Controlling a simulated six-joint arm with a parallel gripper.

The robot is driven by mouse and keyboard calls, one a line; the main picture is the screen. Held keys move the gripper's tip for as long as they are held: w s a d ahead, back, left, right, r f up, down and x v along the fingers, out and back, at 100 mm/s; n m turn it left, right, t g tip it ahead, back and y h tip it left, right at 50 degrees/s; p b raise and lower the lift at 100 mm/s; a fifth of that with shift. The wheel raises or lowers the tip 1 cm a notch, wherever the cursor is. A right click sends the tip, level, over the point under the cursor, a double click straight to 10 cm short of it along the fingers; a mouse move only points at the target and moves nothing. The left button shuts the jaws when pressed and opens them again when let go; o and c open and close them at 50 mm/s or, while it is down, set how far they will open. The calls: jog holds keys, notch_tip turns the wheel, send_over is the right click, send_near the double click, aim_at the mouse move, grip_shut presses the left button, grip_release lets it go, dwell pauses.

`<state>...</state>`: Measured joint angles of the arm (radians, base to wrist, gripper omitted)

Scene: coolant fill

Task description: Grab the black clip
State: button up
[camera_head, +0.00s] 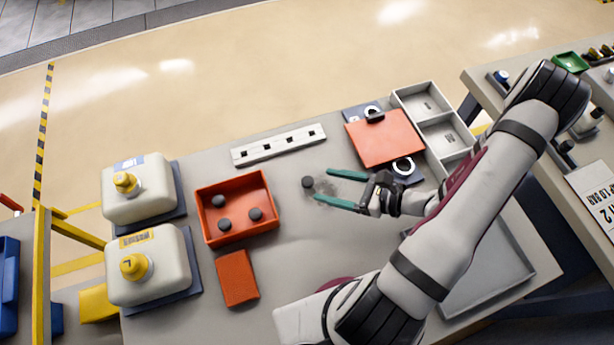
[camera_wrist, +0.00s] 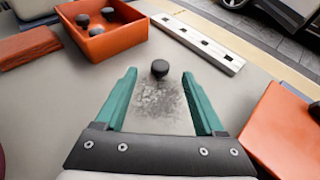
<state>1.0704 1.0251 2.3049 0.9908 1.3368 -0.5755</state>
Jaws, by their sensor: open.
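A small black clip (camera_head: 375,117) sits at the far edge of a flat orange panel (camera_head: 386,140). In the wrist view the panel (camera_wrist: 285,130) is at the right, and a dark piece, perhaps the clip (camera_wrist: 315,110), is cut off by the frame edge. My gripper (camera_head: 322,185) is open and empty, left of the panel and apart from it. In the wrist view its teal fingers (camera_wrist: 159,75) point at a loose round black cap (camera_wrist: 160,68). The cap (camera_head: 308,182) lies on the table just beyond the fingertips, beside a dark smudge.
An orange bin (camera_head: 204,222) holds several black caps. An orange block (camera_head: 237,278) lies in front of it. Two white jugs (camera_head: 150,190) with yellow caps stand at the left. A white strip (camera_head: 279,146) lies at the back. Grey trays (camera_head: 420,88) stand right of the panel.

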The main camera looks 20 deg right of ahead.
aim_at(310, 182)
jog(key=x, duration=0.6)
jog(key=shift+w+a+f, duration=0.2)
jog(key=shift+w+f, duration=0.05)
jog(key=shift+f, duration=0.05)
grip_shut()
